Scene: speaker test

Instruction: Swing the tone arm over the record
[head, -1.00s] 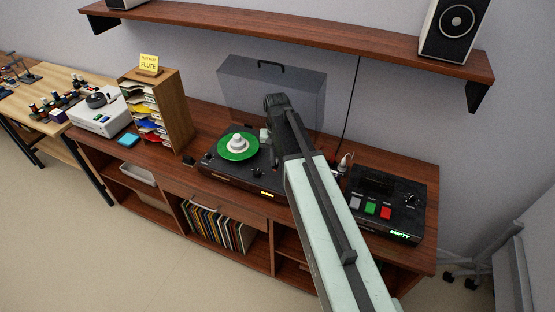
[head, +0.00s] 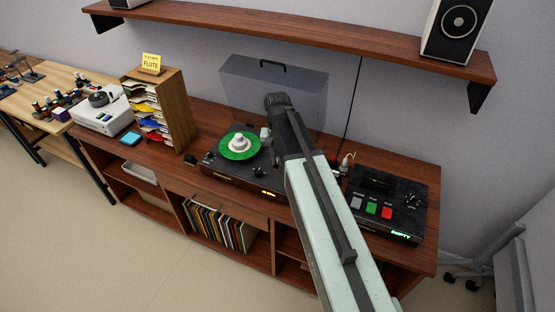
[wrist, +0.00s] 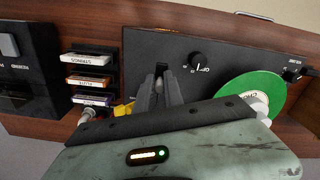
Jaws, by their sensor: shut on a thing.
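The turntable (head: 233,174) stands on the wooden cabinet, its clear lid raised. A green record (head: 226,150) lies on it, with a pale round piece (head: 238,141) at its centre. In the wrist view the record (wrist: 240,87) is partly hidden behind my gripper body. My gripper (wrist: 161,76) has its two dark fingers close together over the turntable deck (wrist: 225,52), beside the record. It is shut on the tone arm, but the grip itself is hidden. In the head view my arm covers the turntable's right part, so the tone arm cannot be made out.
A black box with coloured buttons (head: 372,207) stands right of the turntable, its display reading EMPTY. A wooden sleeve rack (head: 175,110) stands to the left. The raised lid (head: 245,88) is close behind my arm. Labelled cartridges (wrist: 88,80) show in the wrist view.

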